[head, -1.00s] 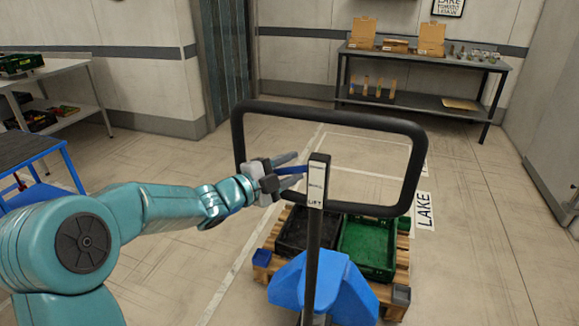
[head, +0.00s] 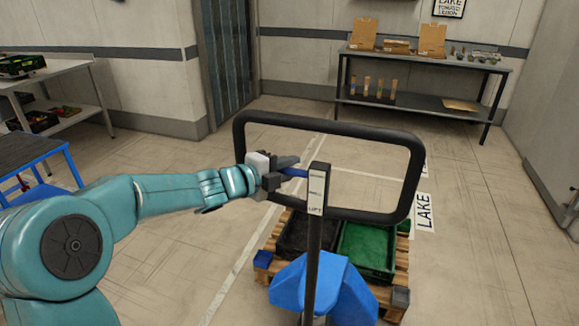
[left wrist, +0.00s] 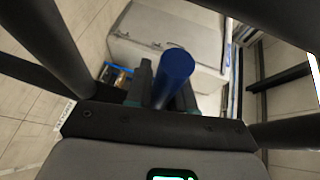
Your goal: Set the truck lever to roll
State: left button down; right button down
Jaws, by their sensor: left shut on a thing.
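The truck lever (head: 294,172) is a short blue bar on the left side of the black upright post (head: 318,168) of the pallet truck. A white label (head: 316,193) on the post carries small dark words, the lower one reading LIFT. My left gripper (head: 287,167) is shut on the lever and hides part of it. In the left wrist view the blue lever (left wrist: 176,72) stands between the fingers of my left gripper (left wrist: 165,92). My right gripper is not in view.
The black loop handle (head: 327,117) surrounds the post top, close to my left gripper. The truck's blue body (head: 322,285) is below, by a wooden pallet (head: 385,292) with a black crate (head: 292,240) and a green crate (head: 368,247). Floor to the right is clear.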

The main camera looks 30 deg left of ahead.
pick_arm(q)
jog(key=c, duration=1.1)
grip_release()
jog(key=shift+o, duration=0.2)
jog(key=shift+s, duration=0.1)
jog(key=v, duration=1.6)
jog(key=shift+s, duration=0.1)
